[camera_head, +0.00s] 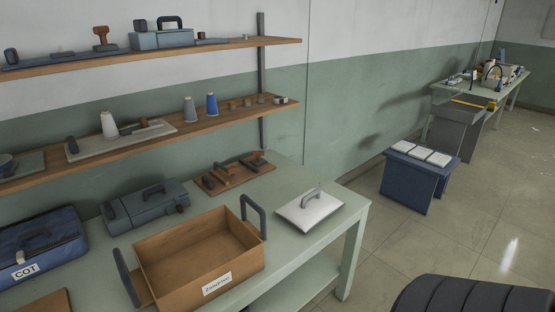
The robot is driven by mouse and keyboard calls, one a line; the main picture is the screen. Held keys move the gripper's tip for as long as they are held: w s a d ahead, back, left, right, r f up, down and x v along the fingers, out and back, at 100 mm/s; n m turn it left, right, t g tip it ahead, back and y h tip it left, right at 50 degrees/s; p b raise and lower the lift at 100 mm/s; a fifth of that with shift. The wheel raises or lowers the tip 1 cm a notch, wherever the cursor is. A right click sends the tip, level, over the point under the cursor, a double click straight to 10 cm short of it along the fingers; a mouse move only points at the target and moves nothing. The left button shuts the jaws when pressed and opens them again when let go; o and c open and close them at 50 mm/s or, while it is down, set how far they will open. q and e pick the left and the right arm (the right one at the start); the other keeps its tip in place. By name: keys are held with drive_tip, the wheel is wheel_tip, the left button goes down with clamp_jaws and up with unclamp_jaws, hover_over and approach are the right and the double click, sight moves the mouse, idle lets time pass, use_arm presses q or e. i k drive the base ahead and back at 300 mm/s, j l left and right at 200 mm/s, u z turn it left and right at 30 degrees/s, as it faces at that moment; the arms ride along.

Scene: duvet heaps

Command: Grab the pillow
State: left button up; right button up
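I cannot make out a pillow in the head view. A dark, ribbed, rounded object (475,296) is cut off by the bottom right edge, and I cannot tell what it is. Neither my left nor my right gripper shows in the head view.
Two wall shelves (200,130) hang above.

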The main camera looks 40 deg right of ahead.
sight(304, 213)
drive_tip(key=z, duration=1.65)
